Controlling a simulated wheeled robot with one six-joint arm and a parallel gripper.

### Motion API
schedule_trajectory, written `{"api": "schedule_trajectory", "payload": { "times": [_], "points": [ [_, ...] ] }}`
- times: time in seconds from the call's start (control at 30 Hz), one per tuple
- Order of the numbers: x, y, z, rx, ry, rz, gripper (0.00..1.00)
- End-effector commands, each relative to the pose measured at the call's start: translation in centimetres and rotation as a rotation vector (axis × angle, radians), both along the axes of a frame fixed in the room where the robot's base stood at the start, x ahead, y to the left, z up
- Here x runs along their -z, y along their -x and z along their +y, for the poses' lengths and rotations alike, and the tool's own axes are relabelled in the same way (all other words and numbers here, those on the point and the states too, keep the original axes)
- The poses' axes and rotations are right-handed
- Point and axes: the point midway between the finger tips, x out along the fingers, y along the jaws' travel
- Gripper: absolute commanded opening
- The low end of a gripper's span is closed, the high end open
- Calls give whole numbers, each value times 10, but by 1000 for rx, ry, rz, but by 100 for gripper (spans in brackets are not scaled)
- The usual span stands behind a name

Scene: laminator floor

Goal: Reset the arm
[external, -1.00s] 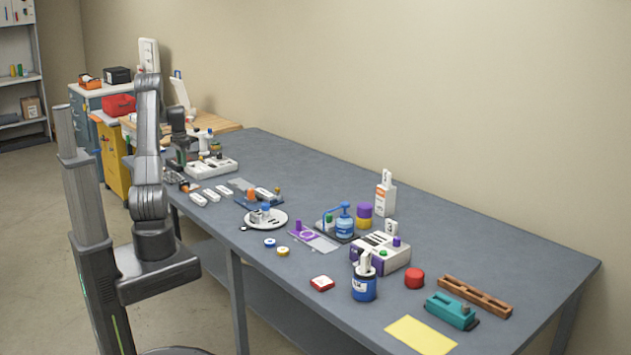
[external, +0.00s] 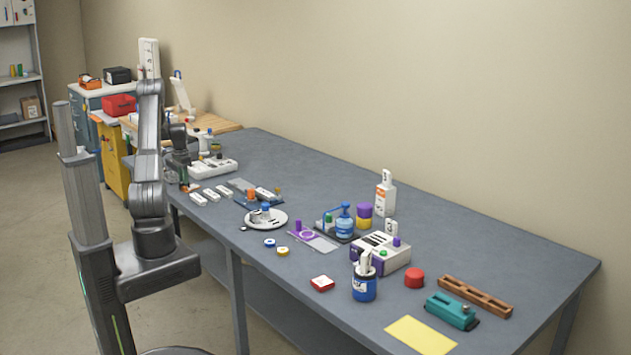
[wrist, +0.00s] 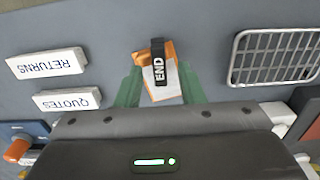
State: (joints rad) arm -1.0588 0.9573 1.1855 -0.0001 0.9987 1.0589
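My arm stands at the left end of the long grey bench (external: 400,215) in the external view. My gripper (external: 184,180) is low over the bench's far left part, and its fingertips are too small to make out there. In the wrist view, the two green fingers of my gripper (wrist: 160,88) lie on either side of an orange and white item (wrist: 168,92) with a black strip marked END. Whether the fingers press on it or only flank it cannot be told.
White blocks marked RETURNS (wrist: 46,64) and QUOTES (wrist: 68,101) lie left of my gripper in the wrist view. A wire-grid tray (wrist: 272,57) lies to the right. A white device (external: 226,170) stands near my gripper on the bench. The bench's back strip is mostly clear.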

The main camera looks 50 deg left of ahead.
Motion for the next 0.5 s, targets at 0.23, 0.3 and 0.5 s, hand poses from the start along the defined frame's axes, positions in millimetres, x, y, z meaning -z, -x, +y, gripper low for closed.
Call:
{"api": "schedule_trajectory", "payload": {
  "times": [0.23,0.3,0.5],
  "points": [
    [-53,-1,1,0,-4,-2,35],
    [-67,-1,1,0,-4,-3,35],
    [-105,-2,-2,4,-3,-2,35]
  ]
}}
